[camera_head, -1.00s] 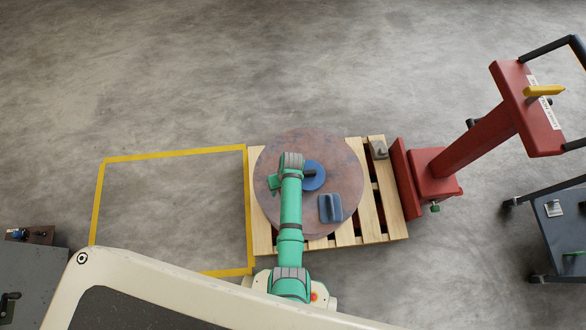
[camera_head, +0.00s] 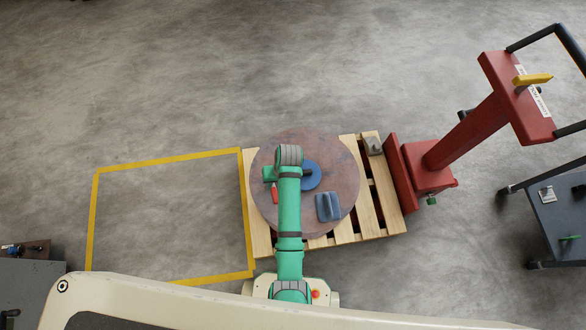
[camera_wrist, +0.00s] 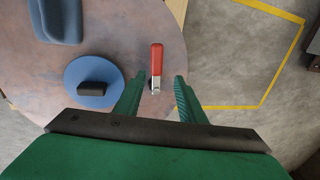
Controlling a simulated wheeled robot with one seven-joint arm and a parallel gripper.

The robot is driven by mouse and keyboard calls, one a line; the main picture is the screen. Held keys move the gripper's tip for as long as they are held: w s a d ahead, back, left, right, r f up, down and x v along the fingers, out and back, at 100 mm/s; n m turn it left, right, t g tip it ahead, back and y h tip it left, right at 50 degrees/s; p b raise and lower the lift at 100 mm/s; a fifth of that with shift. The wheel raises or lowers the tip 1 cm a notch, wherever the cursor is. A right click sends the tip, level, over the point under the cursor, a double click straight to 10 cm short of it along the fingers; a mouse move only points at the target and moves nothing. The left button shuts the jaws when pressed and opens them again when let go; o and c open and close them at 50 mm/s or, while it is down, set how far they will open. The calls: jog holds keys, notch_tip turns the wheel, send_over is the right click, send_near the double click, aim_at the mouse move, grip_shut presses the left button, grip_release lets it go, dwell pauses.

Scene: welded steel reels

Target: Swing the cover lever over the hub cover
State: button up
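The cover lever (camera_wrist: 156,60) has a red grip and a metal lower part, and lies on the rusty reel's round face. It points away from the blue round hub cover (camera_wrist: 88,75), which has a black handle, and lies beside it, not over it. The lever's red grip (camera_head: 275,194) and the hub cover (camera_head: 311,177) also show in the head view. My gripper (camera_wrist: 161,77) is open, with one green finger on each side of the lever's metal part. Gaps show between the lever and both fingers; the height difference is unclear.
The reel (camera_head: 340,165) lies flat on a wooden pallet (camera_head: 390,210). A blue block-like fitting (camera_head: 328,207) sits on the reel. A red post unit (camera_head: 470,130) and a grey cart (camera_head: 560,215) stand right. A yellow-outlined floor area (camera_head: 170,215) is empty.

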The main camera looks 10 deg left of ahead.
jog(key=shift+s+d+m+t, duration=0.9)
jog(key=shift+s+d+t, duration=0.65)
jog(key=shift+s+t, duration=1.65)
jog(key=s+d+r+t, duration=0.2)
jog(key=s+r, duration=0.2)
jog(key=r, duration=0.2)
jog(key=s+d+r+m+t+h, duration=0.1)
jog(key=s+d+r+t, duration=0.2)
jog(key=s+r, duration=0.2)
jog(key=shift+s+r+h, duration=0.3)
jog(key=shift+r, duration=0.95)
